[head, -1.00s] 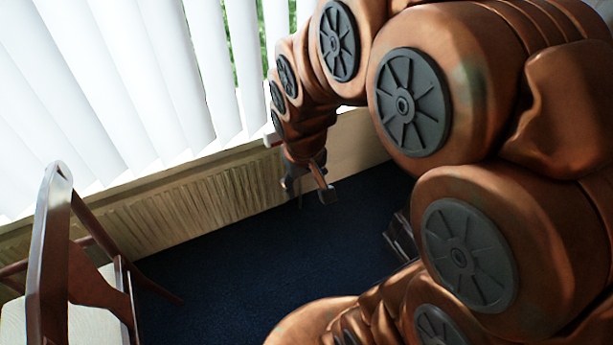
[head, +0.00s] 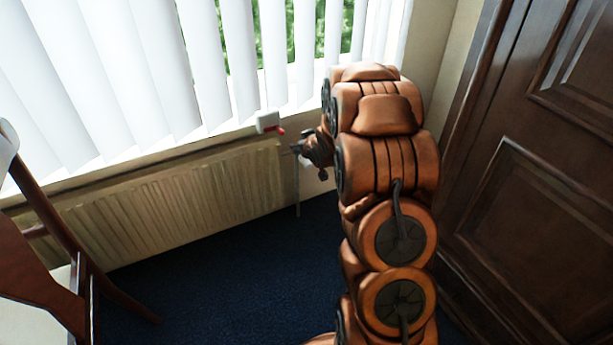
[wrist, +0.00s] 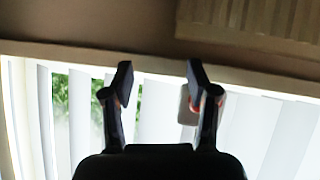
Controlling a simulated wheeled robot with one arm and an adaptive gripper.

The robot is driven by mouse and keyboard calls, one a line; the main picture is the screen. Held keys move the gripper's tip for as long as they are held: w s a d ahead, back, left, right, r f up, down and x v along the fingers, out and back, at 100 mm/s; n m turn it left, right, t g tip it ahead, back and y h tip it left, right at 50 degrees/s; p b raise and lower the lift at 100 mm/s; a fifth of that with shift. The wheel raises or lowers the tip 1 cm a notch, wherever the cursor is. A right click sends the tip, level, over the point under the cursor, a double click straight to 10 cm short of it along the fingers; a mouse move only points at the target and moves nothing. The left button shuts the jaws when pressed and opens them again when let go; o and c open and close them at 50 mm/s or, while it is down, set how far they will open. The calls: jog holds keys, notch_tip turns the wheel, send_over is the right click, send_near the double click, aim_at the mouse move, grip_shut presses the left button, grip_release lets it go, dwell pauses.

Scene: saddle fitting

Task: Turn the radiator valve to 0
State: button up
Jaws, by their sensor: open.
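A small white block with a red part (head: 267,122), which looks like the radiator valve's head, is at the top right end of the radiator (head: 170,190) in the head view. Its number marks are too small to read. My gripper (head: 293,150) is just below and to the right of it, pointing left, apart from it. In the wrist view my gripper (wrist: 159,80) is open, with nothing between its fingers. A pale white piece (wrist: 186,106), probably the same block, shows beside the right finger and is partly hidden by it.
White vertical blinds (head: 150,70) hang behind the radiator above a sill. A wooden chair (head: 50,255) stands at the left. A dark panelled door (head: 530,200) is at the right. Blue carpet (head: 220,280) lies free between chair and arm.

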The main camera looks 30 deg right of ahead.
jog(key=w+d+f+t+b, duration=0.1)
jog(key=d+f+b, duration=0.15)
jog(key=f, duration=0.25)
jog(key=w+d+f+t+b, duration=0.1)
jog(key=w+f+t+b, duration=0.15)
jog(key=f, duration=0.25)
jog(key=t+y+b, duration=0.1)
jog(key=t+b, duration=0.2)
jog(key=b, duration=0.4)
send_near(310, 168)
jog(key=w, duration=0.5)
jog(key=shift+d, duration=0.1)
jog(key=shift+w+d+r+b, duration=0.15)
jog(key=shift+w+b, duration=0.45)
jog(key=shift+w, duration=1.3)
jog(key=shift+w+d+b, duration=0.2)
jog(key=shift+w+b, duration=0.35)
jog(key=shift+w, duration=1.35)
jog(key=shift+c, duration=0.5)
grip_shut()
